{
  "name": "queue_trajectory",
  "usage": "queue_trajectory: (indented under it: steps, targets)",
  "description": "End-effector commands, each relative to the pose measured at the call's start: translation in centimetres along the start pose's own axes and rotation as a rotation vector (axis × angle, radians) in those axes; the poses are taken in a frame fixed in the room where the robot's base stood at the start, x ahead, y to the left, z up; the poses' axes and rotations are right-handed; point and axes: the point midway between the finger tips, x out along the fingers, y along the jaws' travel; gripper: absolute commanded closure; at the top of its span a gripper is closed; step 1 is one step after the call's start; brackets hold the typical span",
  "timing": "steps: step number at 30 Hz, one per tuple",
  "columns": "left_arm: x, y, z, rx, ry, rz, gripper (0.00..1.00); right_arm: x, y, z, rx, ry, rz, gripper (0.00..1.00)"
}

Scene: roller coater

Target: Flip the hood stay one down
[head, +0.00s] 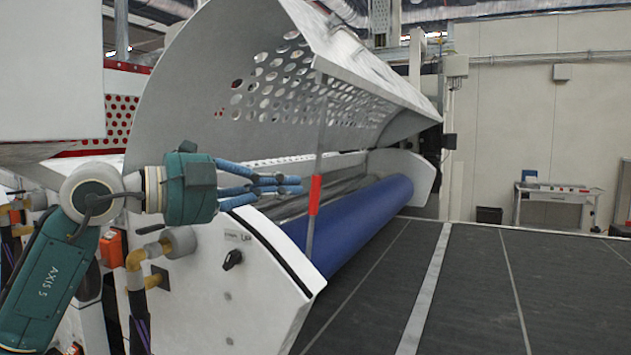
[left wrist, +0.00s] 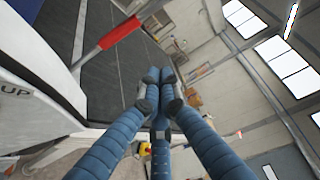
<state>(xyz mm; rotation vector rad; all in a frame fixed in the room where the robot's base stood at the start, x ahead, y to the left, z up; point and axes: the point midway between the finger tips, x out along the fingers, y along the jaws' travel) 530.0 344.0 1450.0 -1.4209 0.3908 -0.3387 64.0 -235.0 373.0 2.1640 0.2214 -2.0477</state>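The hood stay is a thin grey rod with a red grip (head: 315,195). It stands nearly upright in the head view, from the white end panel up to the edge of the raised perforated hood (head: 290,85). My left gripper (head: 295,185) is just left of the red grip in the picture, with its blue fingers drawn together and nothing seen between them. In the left wrist view the fingertips (left wrist: 160,78) meet, and the red grip (left wrist: 120,32) lies to their upper left, apart from them. My right gripper is out of view.
The white end panel (head: 250,290) with a black knob (head: 232,259) is below my left gripper. A blue roller (head: 365,225) lies behind the stay. The dark flat bed (head: 480,290) to the right is clear. A small table (head: 556,195) stands far back right.

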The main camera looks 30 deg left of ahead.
Motion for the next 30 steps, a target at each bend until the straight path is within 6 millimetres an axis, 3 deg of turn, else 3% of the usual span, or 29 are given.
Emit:
queue_trajectory:
  steps: [5, 12, 18, 24, 30]
  targets:
    - [1.6, -0.4, 0.0, -0.002, 0.004, 0.000, 1.00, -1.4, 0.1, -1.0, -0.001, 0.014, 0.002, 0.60]
    - [6.5, -0.7, -0.1, -0.004, 0.007, 0.000, 1.00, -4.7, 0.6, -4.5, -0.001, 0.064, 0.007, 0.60]
    - [10.2, -0.5, 0.1, -0.002, 0.003, -0.001, 1.00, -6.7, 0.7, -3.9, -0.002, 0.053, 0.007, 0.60]
    - [9.0, -0.1, 2.9, -0.003, 0.001, 0.002, 1.00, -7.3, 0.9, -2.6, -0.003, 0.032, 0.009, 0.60]
    - [8.7, 0.0, 3.7, 0.000, 0.002, 0.000, 1.00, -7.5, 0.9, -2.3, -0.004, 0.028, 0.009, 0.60]
